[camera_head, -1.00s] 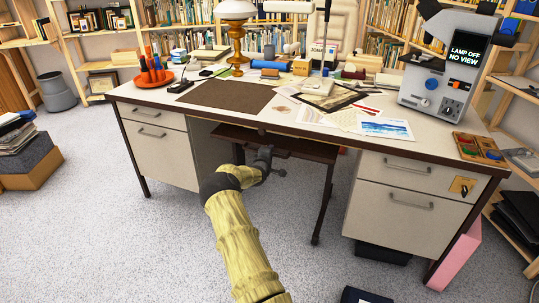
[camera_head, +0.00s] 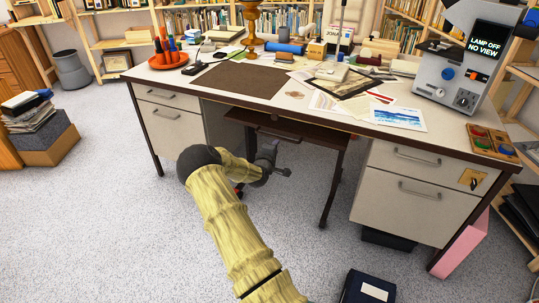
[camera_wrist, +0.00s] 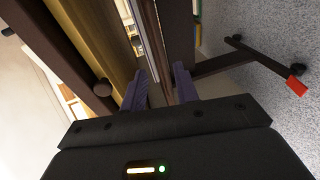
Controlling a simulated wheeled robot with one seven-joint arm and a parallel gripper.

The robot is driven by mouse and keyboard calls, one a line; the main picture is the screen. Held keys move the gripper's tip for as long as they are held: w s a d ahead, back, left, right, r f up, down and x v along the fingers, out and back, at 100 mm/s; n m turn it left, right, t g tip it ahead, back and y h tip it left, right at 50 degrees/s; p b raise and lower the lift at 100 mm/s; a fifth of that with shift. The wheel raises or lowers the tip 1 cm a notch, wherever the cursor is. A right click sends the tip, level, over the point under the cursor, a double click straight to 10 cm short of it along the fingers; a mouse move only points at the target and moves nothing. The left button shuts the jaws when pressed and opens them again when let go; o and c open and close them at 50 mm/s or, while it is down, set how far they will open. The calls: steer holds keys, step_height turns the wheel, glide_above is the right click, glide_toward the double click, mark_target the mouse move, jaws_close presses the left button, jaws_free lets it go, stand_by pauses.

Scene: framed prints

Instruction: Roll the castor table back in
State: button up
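The castor table (camera_head: 335,147) is a low dark brown table with dark legs. It stands in the knee space between the desk's two drawer units, its front edge poking out below the desk front. A dark bar-like handle (camera_head: 281,137) runs along its front. My gripper (camera_head: 277,160) is just in front of and below that edge. In the wrist view, my gripper's two purple fingers (camera_wrist: 160,82) are apart, with a thin dark brown edge seen between them; contact cannot be told. A table foot with a castor and red tab (camera_wrist: 297,86) shows at right.
The large desk (camera_head: 240,85) is crowded with papers, a lamp and a grey machine. Drawer units (camera_head: 415,195) flank the knee space. A dark blue book-like item (camera_head: 367,290) lies on the floor at front. A paper stack (camera_head: 30,115) stands left; carpet between is clear.

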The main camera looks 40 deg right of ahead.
steer(key=p+v, duration=0.1)
steer(key=v, duration=0.5)
steer(key=shift+s+a, duration=0.2)
steer(key=shift+a, duration=0.05)
steer(key=shift+a+r, duration=0.1)
